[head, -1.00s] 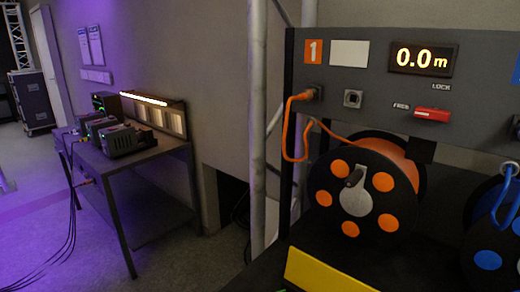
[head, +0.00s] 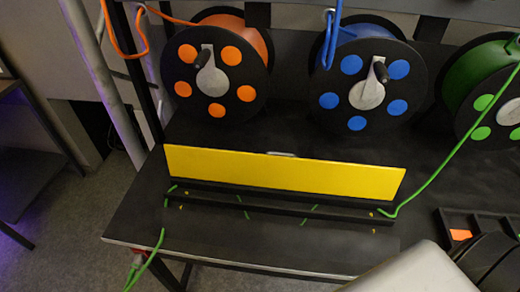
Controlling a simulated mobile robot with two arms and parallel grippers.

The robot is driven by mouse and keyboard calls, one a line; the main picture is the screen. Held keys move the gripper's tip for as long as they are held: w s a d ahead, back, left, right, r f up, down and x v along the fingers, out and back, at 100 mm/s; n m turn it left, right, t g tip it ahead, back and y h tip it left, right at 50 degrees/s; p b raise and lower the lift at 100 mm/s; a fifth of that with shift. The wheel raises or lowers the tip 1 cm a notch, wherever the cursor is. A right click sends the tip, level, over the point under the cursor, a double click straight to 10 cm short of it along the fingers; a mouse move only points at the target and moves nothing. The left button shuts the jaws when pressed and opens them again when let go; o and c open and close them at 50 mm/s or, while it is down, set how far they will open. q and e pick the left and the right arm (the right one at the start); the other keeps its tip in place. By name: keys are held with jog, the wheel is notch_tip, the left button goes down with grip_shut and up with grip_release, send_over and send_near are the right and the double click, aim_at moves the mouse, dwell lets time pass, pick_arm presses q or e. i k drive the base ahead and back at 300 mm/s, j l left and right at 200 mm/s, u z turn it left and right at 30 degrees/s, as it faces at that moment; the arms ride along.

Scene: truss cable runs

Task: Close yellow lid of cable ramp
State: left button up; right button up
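The yellow lid (head: 285,173) stands raised along the back edge of the black cable ramp (head: 270,204), its broad yellow face toward me. A small pale handle or catch (head: 281,154) shows at its top edge. A green cable (head: 432,180) comes down from the right to the ramp's right end. Short green pieces show along the ramp, but I cannot tell if they are one cable. A green cable (head: 158,250) also shows left of the ramp, running over the table's front edge.
The ramp lies on a dark table (head: 140,210). Orange (head: 215,75), blue (head: 368,85) and green (head: 490,95) cable reels stand behind it. A pale grey shape, probably my arm, covers the lower right. Table front is mostly clear.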

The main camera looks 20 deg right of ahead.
aim_at(271, 170)
jog(key=z, duration=0.85)
